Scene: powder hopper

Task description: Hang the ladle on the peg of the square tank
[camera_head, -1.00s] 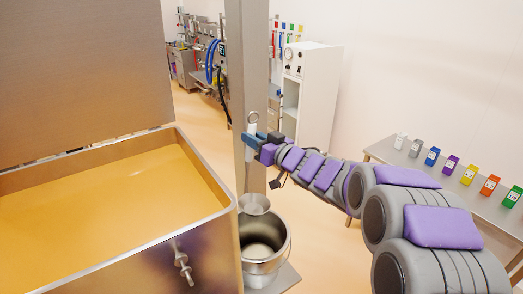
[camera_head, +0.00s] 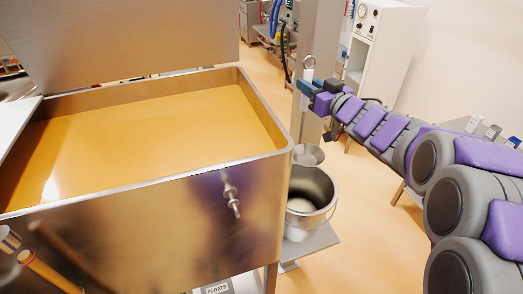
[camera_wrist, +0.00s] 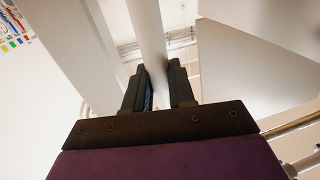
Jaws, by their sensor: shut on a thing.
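The ladle hangs upright from my gripper (camera_head: 309,87), with a ring (camera_head: 309,62) at the top of its pale handle and its round metal bowl (camera_head: 308,155) below. My gripper is shut on the handle; in the wrist view the fingers (camera_wrist: 160,88) stand on both sides of the pale handle (camera_wrist: 148,30). The square tank (camera_head: 150,225) holds orange-yellow powder (camera_head: 160,125). A metal peg (camera_head: 231,198) sticks out of its front wall, near the right corner. The ladle is right of and apart from the peg.
A steel bucket (camera_head: 318,190) stands on a small shelf (camera_head: 318,240) beside the tank, just below the ladle bowl in the picture. A steel column (camera_head: 318,40) rises behind the ladle. A white cabinet (camera_head: 378,55) stands at the back.

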